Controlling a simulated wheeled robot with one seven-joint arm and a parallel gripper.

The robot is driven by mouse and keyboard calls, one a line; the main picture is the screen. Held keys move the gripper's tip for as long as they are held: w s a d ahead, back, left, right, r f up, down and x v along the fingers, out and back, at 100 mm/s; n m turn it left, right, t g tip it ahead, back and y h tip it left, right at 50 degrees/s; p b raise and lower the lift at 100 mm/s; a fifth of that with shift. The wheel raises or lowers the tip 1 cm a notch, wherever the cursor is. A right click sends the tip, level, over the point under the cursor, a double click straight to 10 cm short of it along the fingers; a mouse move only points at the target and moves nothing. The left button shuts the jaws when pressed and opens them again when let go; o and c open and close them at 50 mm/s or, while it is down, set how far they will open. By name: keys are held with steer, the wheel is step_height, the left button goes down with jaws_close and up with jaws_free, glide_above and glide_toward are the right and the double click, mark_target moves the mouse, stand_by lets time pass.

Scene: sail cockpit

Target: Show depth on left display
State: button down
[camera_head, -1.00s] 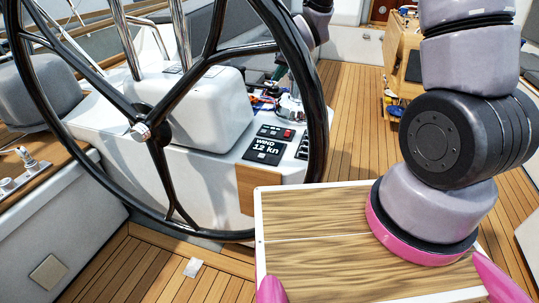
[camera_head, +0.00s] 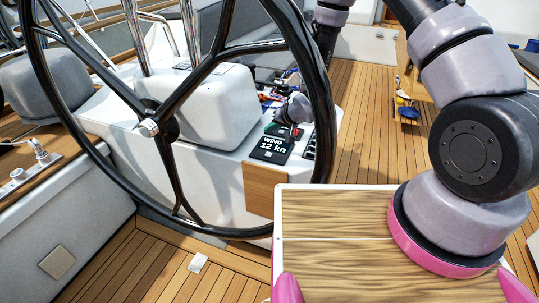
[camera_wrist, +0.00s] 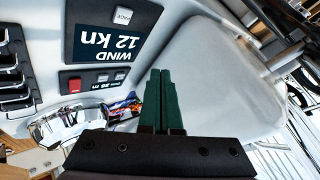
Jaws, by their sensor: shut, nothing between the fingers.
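A dark display (camera_head: 271,148) on the white console beside the wheel reads "WIND 12 kn". In the wrist view this display (camera_wrist: 105,44) appears at upper left, tilted, with a pale PAGE button (camera_wrist: 122,16) at its edge. My gripper (camera_wrist: 161,72) has its green fingers shut together and empty, to the side of the display and PAGE button and apart from them in the picture. In the head view my gripper (camera_head: 293,130) hangs over the panel just above the display and partly hides the controls there. Contact cannot be told.
A panel with a red button (camera_wrist: 74,86) and a small "26 m" screen (camera_wrist: 106,81) lies near the display. Dark rocker switches (camera_wrist: 12,76) stand beside it. The steering wheel (camera_head: 320,110) rises close in front of the console. Coloured ropes (camera_wrist: 125,106) lie nearby.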

mark_target(270, 156)
steer(key=shift+f, duration=4.4)
steer(key=shift+f, duration=0.4)
steer(key=shift+f, duration=0.5)
steer(key=shift+r, duration=0.9)
steer(key=shift+r, duration=0.1)
steer(key=shift+r, duration=2.4)
